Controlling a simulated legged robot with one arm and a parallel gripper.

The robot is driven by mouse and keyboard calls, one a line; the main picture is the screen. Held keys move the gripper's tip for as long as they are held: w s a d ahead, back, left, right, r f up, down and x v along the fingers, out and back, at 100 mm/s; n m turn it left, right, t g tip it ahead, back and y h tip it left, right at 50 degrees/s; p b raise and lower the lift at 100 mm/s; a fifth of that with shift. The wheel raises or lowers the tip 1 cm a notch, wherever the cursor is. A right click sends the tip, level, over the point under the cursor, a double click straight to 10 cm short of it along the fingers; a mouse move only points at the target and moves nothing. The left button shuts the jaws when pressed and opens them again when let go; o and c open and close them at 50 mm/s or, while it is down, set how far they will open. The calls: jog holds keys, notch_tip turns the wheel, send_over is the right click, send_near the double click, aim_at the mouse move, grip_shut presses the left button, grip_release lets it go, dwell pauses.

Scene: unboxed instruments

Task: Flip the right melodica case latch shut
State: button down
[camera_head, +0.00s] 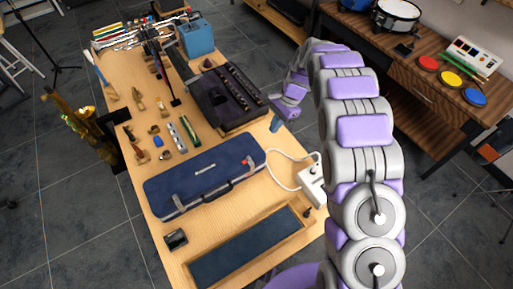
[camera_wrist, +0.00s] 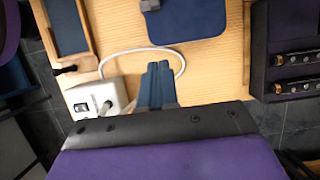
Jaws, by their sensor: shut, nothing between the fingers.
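The melodica case (camera_head: 205,172) is a long dark blue case lying closed-looking on the wooden table, its handle on the front side. Its right end (camera_wrist: 185,20) shows at the top of the wrist view. The right latch (camera_wrist: 150,5) is a small grey metal piece on the case's front edge, cut by the top of that view; I cannot tell its exact position. My gripper (camera_head: 276,124) is above the table's right edge, beyond and right of the case's right end. Its blue fingers (camera_wrist: 155,85) are together, empty, and apart from the case and latch.
A white power strip (camera_head: 312,184) with a looping cable (camera_wrist: 180,60) lies near the case's right end. A framed dark tray (camera_head: 250,246) lies in front. A dark open instrument case (camera_head: 228,98) is behind. Small parts and tools lie to the left.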

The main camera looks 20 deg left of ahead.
aim_at(248, 157)
jog(key=b+x, duration=0.2)
jog(key=x, duration=0.8)
jog(key=shift+a+f, duration=0.25)
jog(key=s+a, duration=0.1)
jog(key=s, duration=0.1)
jog(key=shift+s+a+r, duration=0.2)
jog(key=shift+s+a, duration=0.1)
jog(key=shift+a, duration=0.05)
jog(key=shift+s+a+b, duration=0.2)
jog(key=shift+a+b, duration=0.1)
jog(key=shift+a, duration=0.05)
jog(key=shift+s+a+r+p, duration=0.2)
jog(key=shift+s+a+p, duration=0.5)
jog(key=shift+s+p, duration=0.15)
jog(key=shift+s+f, duration=0.1)
jog(key=shift+f, duration=0.05)
